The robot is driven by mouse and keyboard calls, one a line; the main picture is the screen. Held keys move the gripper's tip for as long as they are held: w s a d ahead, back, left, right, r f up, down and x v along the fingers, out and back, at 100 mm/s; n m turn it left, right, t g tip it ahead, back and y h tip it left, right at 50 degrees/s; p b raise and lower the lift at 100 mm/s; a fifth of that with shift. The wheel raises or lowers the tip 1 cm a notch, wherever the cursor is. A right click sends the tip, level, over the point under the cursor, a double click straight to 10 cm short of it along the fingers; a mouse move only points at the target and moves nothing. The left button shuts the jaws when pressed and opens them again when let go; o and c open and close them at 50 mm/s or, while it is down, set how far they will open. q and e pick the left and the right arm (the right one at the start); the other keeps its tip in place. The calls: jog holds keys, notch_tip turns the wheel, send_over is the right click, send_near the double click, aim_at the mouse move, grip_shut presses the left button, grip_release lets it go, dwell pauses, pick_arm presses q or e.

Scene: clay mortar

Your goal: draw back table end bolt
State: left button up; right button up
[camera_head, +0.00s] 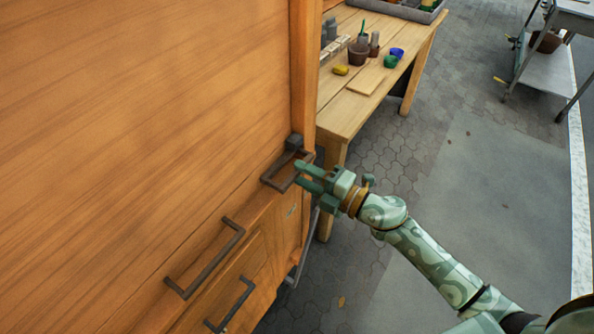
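A dark metal bolt with a loop-shaped handle (274,173) sits on the right end of the wooden cabinet's ledge, beside the upright edge post. A dark block (294,142) is at its far end. My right gripper (299,172) comes in from the right at the loop. Its two green fingers are apart, with a gap between them, and their tips overlap the right side of the loop in the picture. I cannot tell whether they touch it. My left gripper is not in view.
Two more dark bar handles (205,261) (231,306) are on the cabinet front below. A wooden table (345,117) with pots and a yellow lump stands behind. A metal cart (549,72) is at far right. Paved floor (480,160) on the right is clear.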

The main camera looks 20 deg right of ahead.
aim_at(286, 190)
jog(key=shift+x, duration=1.15)
grip_shut()
jog(key=s+a+p, duration=0.2)
jog(key=s+a, duration=0.1)
jog(key=shift+a+r, duration=0.1)
jog(key=shift+a, duration=0.25)
jog(key=shift+s+a, duration=0.1)
jog(key=shift+a, duration=0.15)
